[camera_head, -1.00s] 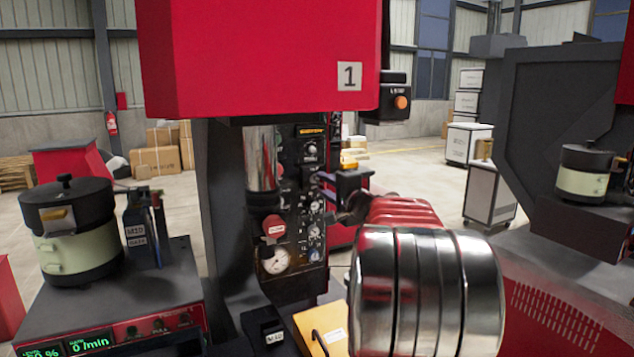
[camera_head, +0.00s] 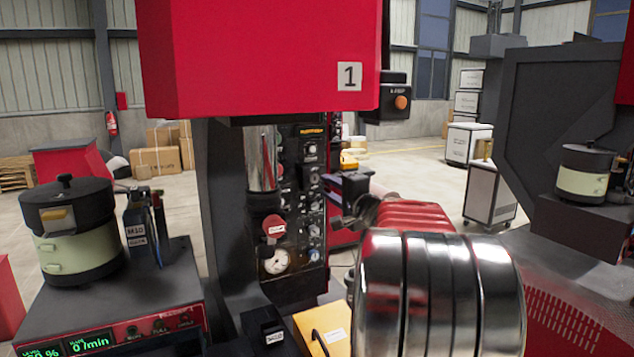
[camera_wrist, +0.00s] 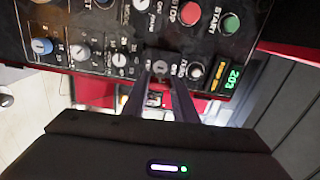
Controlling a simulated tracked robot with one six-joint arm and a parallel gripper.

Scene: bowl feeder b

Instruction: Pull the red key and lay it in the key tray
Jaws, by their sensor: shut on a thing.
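My gripper (camera_wrist: 160,76) points at the dark control panel in the wrist view, its fingertips close below a round grey key switch (camera_wrist: 160,67). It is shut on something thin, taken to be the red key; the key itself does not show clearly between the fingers. I cannot tell whether it is still in the switch. In the head view my gripper (camera_head: 338,192) is a dark shape at the right of the press's panel. A small black labelled box (camera_head: 263,326) stands low in front of the press; I cannot tell if it is the key tray.
A red stop button (camera_wrist: 190,13), green start button (camera_wrist: 230,23) and several knobs surround the switch. A green display (camera_wrist: 233,80) sits at its right. A yellow cover (camera_head: 318,325) lies below the panel. A bowl feeder (camera_head: 72,225) stands left.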

